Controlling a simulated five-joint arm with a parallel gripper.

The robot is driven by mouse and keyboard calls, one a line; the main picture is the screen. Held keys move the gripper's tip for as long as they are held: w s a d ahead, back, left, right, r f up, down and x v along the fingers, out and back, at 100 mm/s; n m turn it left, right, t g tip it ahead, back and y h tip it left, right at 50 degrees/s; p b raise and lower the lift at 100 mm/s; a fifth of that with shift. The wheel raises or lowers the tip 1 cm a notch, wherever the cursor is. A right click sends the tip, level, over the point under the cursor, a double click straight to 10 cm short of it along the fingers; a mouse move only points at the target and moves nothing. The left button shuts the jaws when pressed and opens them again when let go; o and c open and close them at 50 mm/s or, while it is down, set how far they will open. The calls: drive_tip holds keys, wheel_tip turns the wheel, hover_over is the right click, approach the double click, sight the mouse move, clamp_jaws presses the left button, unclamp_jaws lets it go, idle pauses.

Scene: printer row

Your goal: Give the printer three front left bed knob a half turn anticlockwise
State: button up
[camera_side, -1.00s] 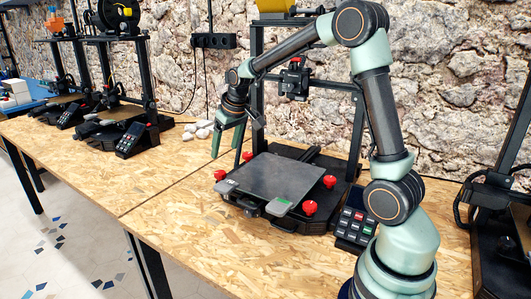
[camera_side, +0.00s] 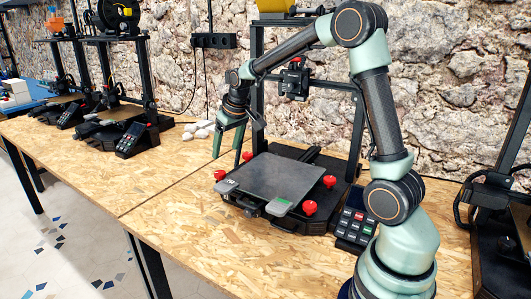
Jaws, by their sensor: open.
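The printer (camera_side: 275,176) nearest my arm has a grey bed plate with red knobs around its corners. The front left knob (camera_side: 220,174) shows at the plate's left corner. Another red knob (camera_side: 247,156) is at the back left, one (camera_side: 310,207) at the front right and one (camera_side: 329,181) at the back right. The gap between the fingers looks empty.
A keypad panel (camera_side: 354,228) stands at the printer's right. Several white lumps (camera_side: 198,130) lie on the table behind my gripper. Other printers stand at the left (camera_side: 118,128) and right edge (camera_side: 497,200). The chipboard table (camera_side: 165,200) is clear at the front left.

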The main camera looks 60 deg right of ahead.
sight(220, 172)
drive_tip(key=x, duration=0.9)
drive_tip(key=shift+w+a, duration=0.15)
clamp_jaws()
drive_tip(key=shift+n, duration=0.7)
